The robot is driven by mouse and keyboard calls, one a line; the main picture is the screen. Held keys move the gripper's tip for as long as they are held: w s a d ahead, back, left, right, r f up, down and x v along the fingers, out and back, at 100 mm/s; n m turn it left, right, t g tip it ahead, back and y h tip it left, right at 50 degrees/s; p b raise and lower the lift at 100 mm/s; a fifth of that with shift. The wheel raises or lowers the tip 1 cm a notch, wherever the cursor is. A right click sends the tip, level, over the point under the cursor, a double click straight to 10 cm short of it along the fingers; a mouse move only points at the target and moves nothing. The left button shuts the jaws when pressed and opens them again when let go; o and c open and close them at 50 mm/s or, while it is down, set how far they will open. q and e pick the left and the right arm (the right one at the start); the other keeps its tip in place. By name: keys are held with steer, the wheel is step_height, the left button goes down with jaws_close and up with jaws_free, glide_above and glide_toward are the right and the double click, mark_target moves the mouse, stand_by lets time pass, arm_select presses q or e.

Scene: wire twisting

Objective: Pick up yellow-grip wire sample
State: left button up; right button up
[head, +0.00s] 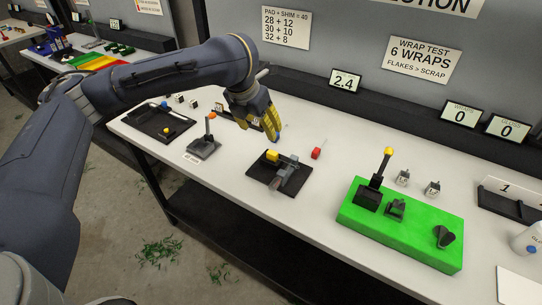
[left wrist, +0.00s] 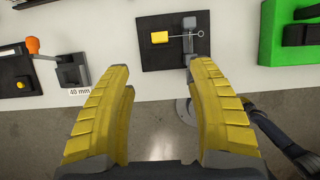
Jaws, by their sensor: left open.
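The yellow-grip wire sample (head: 272,155) lies on a black tray (head: 293,184) on the white bench, beside a grey metal fixture (head: 284,175). In the left wrist view its yellow block (left wrist: 159,37) has a thin wire running right to a small ring, passing over the fixture (left wrist: 190,30). My left gripper (head: 259,130) is open and empty, above the bench behind and left of the sample in the head view. In the left wrist view the sample lies beyond the gap between the yellow-padded fingers (left wrist: 160,70). My right gripper is not in view.
A red-grip piece (head: 316,153) lies right of the black tray. A stand with an orange knob (head: 203,145) and another black tray (head: 150,122) are at left. A green base (head: 410,238) with a yellow-knobbed lever stands at right. Bare bench separates these.

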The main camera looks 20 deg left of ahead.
mark_target(273, 152)
arm_select(q)
steer(key=x, duration=1.6)
steer(key=shift+w+f, duration=0.2)
steer(key=shift+f, duration=0.1)
steer(key=c, duration=1.1)
steer(key=shift+c, duration=0.6)
steer(key=shift+r, duration=0.15)
